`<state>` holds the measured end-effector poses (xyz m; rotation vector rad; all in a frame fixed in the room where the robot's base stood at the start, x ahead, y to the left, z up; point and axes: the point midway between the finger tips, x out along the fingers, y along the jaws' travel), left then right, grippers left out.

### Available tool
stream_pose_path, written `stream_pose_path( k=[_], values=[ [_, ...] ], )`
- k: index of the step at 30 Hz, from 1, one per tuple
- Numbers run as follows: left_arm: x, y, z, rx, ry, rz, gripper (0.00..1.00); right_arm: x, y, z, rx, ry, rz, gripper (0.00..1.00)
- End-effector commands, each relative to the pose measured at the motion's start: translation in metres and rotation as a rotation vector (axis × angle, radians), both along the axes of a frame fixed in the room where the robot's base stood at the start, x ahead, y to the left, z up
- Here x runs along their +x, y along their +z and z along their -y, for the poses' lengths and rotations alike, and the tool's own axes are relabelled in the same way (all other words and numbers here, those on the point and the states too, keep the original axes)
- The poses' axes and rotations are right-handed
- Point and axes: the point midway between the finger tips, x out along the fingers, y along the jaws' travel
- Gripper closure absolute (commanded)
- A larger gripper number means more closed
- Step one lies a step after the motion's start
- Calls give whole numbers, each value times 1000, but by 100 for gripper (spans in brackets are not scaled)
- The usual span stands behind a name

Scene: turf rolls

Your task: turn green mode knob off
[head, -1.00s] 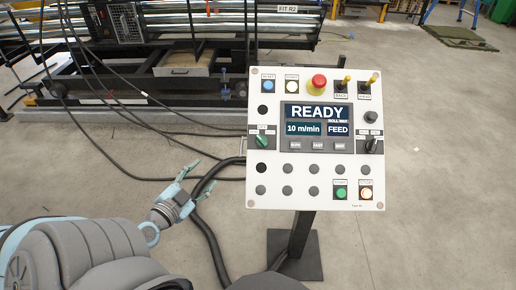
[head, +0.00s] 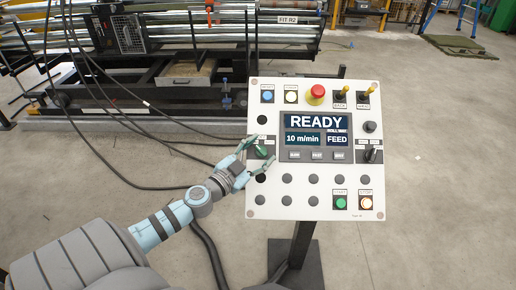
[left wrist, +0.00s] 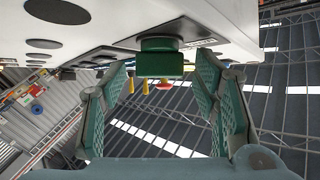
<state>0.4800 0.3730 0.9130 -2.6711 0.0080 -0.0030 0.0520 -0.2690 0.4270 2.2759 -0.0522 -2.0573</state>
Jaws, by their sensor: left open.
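The green mode knob (head: 261,152) is on the left side of the white control panel (head: 278,213), beside the screen. In the left wrist view the green knob (left wrist: 160,62) stands out from the panel face at top centre. My left gripper (head: 253,160) is in front of the knob, its fingers to either side of it. In the left wrist view the open left gripper (left wrist: 163,95) has the knob between and just beyond its fingertips, with gaps visible on both sides. The knob's pointer setting is too small and partly covered to read. My right gripper is not in view.
The screen (head: 317,130) reads READY, 10 m/min, FEED. A red emergency button (head: 316,92) and yellow-tipped toggles (head: 341,87) are along the top. A dark selector (head: 371,153) is at the right. Green (head: 340,202) and lit white (head: 366,202) buttons are below. Cables lie on the floor.

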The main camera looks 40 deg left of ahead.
Motion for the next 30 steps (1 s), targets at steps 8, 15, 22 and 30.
stream_pose_path(
  k=[8,15,22,30],
  values=[
    [0,-2,0,1,1,0,61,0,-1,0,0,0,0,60],
    [-1,-2,0,1,2,-1,93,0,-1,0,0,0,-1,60],
    [0,-2,-1,14,-16,-12,93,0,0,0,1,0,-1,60],
    [0,1,-3,78,-111,-64,93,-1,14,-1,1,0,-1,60]
  ],
)
